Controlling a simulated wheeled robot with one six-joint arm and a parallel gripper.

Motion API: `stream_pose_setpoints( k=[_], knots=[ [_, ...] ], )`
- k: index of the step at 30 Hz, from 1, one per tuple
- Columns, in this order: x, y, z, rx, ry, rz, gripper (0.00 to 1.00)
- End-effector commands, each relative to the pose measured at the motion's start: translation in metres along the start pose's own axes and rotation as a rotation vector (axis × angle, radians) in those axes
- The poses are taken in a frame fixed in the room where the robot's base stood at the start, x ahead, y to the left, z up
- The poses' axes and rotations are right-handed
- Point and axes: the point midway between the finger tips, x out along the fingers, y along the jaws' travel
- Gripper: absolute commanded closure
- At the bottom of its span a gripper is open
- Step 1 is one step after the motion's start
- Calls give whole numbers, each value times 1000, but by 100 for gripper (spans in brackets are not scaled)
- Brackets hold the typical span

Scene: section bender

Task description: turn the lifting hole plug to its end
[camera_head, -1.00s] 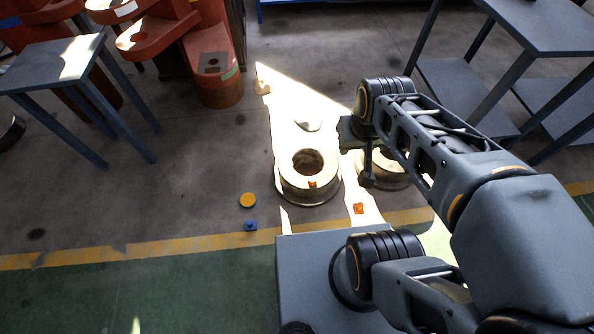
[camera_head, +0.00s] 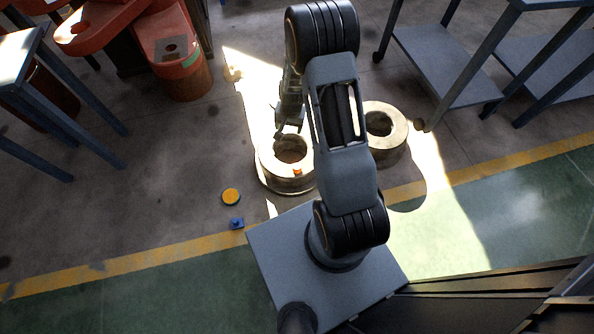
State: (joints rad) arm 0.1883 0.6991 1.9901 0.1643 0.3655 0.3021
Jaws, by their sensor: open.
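Two pale steel rings stand on the floor: the left ring (camera_head: 273,172) and the right ring (camera_head: 397,131), partly behind my arm. A small orange piece (camera_head: 297,171) sits at the front rim of the left ring; it may be the lifting hole plug, but it is too small to be sure. My gripper (camera_head: 289,128) points down over the back of the left ring's hole, apart from the orange piece. It is open, with nothing seen in it. The tips are dark and partly lost against the ring.
A yellow disc (camera_head: 231,196) and a small blue piece (camera_head: 236,223) lie on the floor left of the ring. A red machine (camera_head: 180,65) and a table (camera_head: 22,62) stand at the left. Grey shelving (camera_head: 450,65) stands at the right. The floor at lower left is clear.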

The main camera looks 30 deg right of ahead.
Motion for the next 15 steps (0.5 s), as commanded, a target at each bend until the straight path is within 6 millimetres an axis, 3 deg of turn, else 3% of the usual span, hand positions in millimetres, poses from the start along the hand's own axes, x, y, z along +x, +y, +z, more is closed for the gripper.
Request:
stream_pose_setpoints(
  k=[1,6,9,15],
  knots=[
    [36,9,1,41,-16,11,32],
    [111,31,4,150,-32,31,32],
    [139,40,8,192,-36,40,32],
    [170,50,13,231,-39,49,32]
  ],
)
